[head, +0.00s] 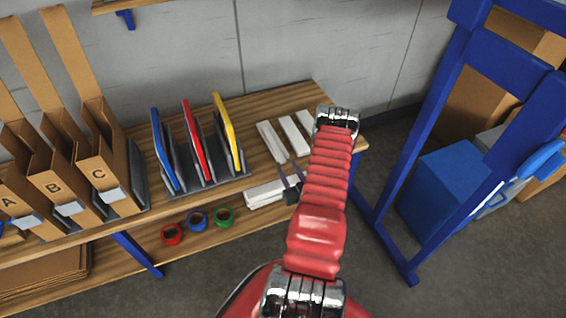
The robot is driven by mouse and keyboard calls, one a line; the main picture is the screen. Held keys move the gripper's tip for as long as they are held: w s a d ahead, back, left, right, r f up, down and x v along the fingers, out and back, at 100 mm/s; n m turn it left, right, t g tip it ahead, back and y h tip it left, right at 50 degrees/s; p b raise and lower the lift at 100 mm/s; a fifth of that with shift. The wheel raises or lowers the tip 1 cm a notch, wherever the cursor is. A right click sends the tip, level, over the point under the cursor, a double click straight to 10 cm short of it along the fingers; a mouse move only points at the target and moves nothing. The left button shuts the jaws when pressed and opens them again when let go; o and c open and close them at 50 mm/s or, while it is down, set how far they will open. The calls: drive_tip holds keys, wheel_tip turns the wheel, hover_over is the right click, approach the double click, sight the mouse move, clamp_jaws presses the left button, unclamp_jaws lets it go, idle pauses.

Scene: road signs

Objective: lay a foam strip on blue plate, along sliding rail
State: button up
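The blue plate (164,150) stands upright and tilted in a dark slotted rack on the wooden bench, left of a red and a yellow plate. White foam strips lie on the bench near its right end: a left one (271,142), a middle one (295,136) and a right one (305,122), partly hidden by my arm. My gripper (289,172) is small and dark, left of my red arm, over the bench's front edge close to the strips. Its two thin fingers look apart, with nothing visible between them. I cannot make out a sliding rail.
The red plate (195,141) and yellow plate (227,134) share the rack (210,187). Cardboard holders marked A, B, C stand left. Tape rolls (197,220) and a white stack (264,193) show below the bench top. A blue frame (433,130) and blue box (445,190) stand right.

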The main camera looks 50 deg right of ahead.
drive_tip(key=v, duration=0.5)
drive_tip(key=shift+s, duration=0.1)
idle(0.4)
